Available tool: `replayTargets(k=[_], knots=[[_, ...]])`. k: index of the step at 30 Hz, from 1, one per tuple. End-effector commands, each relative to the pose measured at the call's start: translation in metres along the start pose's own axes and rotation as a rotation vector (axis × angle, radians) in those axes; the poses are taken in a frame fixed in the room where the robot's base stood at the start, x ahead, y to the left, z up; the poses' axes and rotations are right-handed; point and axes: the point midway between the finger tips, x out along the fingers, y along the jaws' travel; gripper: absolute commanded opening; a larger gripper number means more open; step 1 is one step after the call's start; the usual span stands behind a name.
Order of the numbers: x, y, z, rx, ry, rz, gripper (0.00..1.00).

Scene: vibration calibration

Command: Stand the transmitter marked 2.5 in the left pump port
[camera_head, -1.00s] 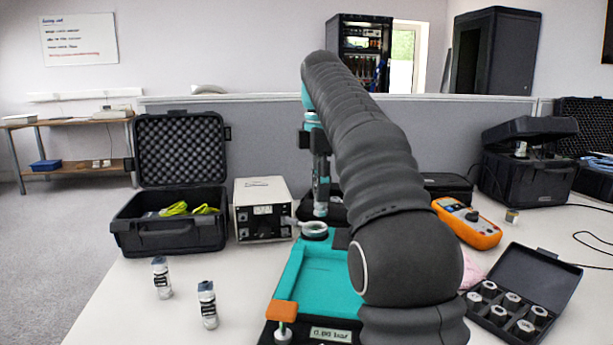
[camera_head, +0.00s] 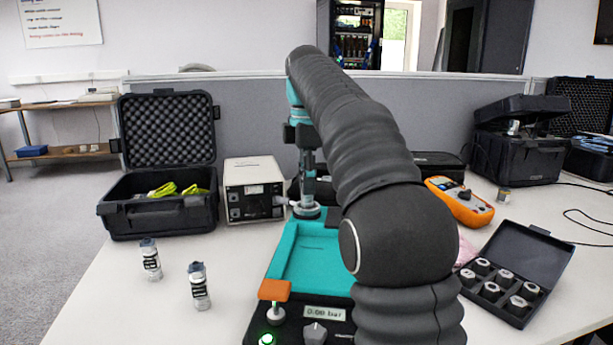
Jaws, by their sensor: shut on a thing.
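My gripper (camera_head: 307,190) is at the back left of the pump, pointing down and shut on a slim upright transmitter. Only a little of the transmitter shows between the fingers, and I cannot read its marking. Its lower end is at the left pump port (camera_head: 306,212), a pale ring at the back left corner of the teal pump (camera_head: 283,250). I cannot tell how deep it sits in the port. My arm hides the pump's right side and any port there. Two other silver transmitters, (camera_head: 151,260) and (camera_head: 199,287), stand on the table at left; their markings are too small to read.
A white instrument box (camera_head: 254,170) stands close left of the gripper. An open black case (camera_head: 160,215) is behind the standing transmitters. An orange meter (camera_head: 459,202) and an open box of fittings (camera_head: 515,270) lie at right. The pump's front has an orange-handled lever (camera_head: 274,290).

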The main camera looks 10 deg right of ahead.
Motion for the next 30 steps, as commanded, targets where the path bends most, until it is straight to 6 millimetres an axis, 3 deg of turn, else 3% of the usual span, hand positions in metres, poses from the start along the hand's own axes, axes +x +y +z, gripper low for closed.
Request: replayTargets(k=[30], knots=[[0.0065,-0.0004,-0.0001,0.000,0.000,0.000,0.00]])
